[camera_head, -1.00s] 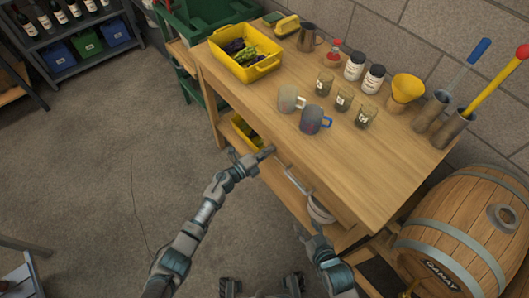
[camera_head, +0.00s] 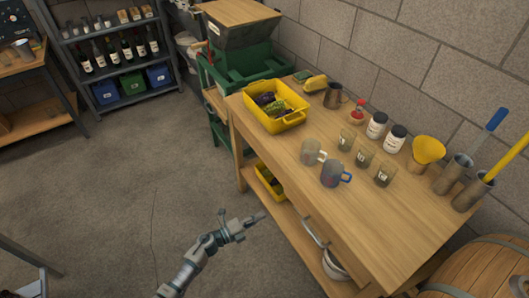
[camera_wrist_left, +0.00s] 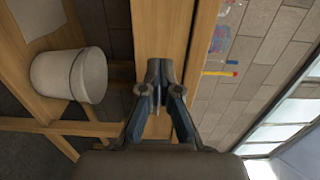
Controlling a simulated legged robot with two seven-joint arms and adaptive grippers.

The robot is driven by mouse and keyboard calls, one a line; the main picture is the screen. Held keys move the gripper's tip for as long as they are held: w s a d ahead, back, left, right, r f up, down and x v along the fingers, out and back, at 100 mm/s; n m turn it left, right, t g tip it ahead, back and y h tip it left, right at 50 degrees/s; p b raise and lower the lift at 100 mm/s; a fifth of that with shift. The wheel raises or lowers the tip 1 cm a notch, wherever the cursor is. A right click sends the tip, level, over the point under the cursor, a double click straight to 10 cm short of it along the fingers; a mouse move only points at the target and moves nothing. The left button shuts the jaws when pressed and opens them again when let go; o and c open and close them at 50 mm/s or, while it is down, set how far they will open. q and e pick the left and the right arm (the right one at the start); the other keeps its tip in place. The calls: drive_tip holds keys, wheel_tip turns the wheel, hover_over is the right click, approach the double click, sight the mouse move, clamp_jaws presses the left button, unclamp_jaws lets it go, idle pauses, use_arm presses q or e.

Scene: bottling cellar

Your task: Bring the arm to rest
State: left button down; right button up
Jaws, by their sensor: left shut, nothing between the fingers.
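My left arm comes up from the bottom of the head view. Its gripper (camera_head: 262,215) is shut and empty, in front of the wooden workbench (camera_head: 330,215), beside its left front edge. In the left wrist view the fingers (camera_wrist_left: 158,68) are together with nothing between them, in front of a wooden beam. My right gripper is not in view.
A barrel (camera_head: 490,272) is at right. Open floor (camera_head: 120,200) lies to the left.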

use_arm(q)
drive_tip(key=s+a+f+n+t+y+p, duration=0.1)
drive_tip(key=s+a+f+n+y+p, duration=0.2)
drive_tip(key=s+a+f+n+y, duration=0.55)
drive_tip(key=s+a+f+n+y+p, duration=0.5)
drive_tip(key=f+n, duration=0.3)
drive_tip(key=n, duration=0.3)
drive_tip(key=s+a+f+n+g, duration=0.1)
drive_tip(key=s+f+n+g, duration=0.1)
drive_tip(key=s, duration=0.7)
drive_tip(key=s+a+f+n+g+y+p, duration=0.1)
drive_tip(key=s+f+n+g, duration=0.2)
drive_tip(key=s, duration=0.6)
drive_tip(key=s+a+f+n+g, duration=0.2)
drive_tip(key=s+f+g, duration=0.2)
drive_tip(key=s, duration=0.5)
drive_tip(key=shift+s+f+p, duration=0.25)
drive_tip(key=shift+f+p, duration=0.05)
drive_tip(key=shift+f, duration=0.15)
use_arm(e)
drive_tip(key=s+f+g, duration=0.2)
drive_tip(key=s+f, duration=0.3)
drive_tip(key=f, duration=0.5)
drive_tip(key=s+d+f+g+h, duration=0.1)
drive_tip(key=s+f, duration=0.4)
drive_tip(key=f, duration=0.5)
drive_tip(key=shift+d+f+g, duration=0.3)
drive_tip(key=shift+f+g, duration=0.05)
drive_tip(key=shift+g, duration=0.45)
